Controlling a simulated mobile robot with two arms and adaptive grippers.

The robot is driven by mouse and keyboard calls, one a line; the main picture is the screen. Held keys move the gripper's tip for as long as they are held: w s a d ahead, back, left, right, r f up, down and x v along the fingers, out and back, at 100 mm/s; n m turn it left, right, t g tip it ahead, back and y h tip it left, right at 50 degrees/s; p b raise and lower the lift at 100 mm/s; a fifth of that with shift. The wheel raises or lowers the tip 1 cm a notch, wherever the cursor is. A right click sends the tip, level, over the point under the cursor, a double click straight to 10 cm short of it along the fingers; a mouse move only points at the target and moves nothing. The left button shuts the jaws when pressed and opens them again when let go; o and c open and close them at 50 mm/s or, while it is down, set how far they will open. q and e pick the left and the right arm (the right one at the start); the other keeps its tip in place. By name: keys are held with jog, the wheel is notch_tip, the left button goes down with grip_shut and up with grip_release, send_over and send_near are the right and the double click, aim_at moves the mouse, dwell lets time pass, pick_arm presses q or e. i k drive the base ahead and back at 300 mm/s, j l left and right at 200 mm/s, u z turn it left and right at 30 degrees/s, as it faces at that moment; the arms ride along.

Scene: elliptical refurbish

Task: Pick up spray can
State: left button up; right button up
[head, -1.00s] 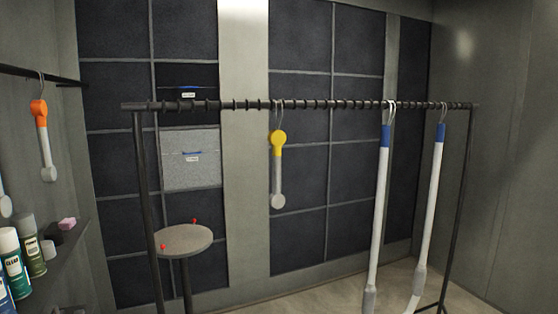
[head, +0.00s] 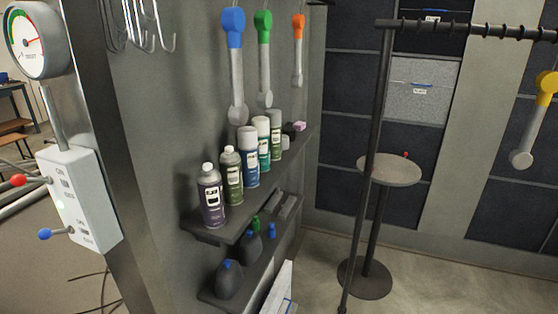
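Several spray cans stand upright in a row on the upper wall shelf (head: 222,235) in the middle of the head view. Nearest is a purple can with a grey cap (head: 211,198). Behind it are an olive green can (head: 232,177), a blue can with a white cap (head: 249,160), a teal can with a white cap (head: 262,145) and another green can (head: 275,138) at the back, partly hidden. Neither of my grippers shows in the head view.
Blue (head: 235,65), green (head: 264,60) and orange (head: 298,48) handled tools hang above the shelf. A lower shelf (head: 262,277) holds dark bottles (head: 229,279). A control box (head: 80,200) is at left, a clothes rack (head: 372,130) and round stool (head: 389,170) at right. Floor between is clear.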

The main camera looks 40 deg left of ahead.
aim_at(230, 166)
jog(key=u, duration=1.7)
